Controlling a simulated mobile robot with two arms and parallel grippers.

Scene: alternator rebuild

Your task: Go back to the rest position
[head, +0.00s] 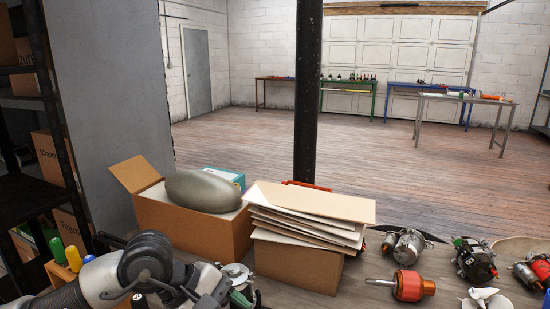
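My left arm (145,262) comes in at the lower left, low over the bench, with a dark joint and light grey links. Its fingers do not show, so I cannot see what, if anything, it holds. My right arm and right gripper are outside the picture.
Close to my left arm stand an open cardboard box (180,222) with a grey rounded object (203,191) and a box topped with cardboard sheets (310,212). An orange-red part (408,286) and alternator parts (474,260) lie at right. A dark post (307,95) rises behind. Wooden floor (400,170) beyond is open.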

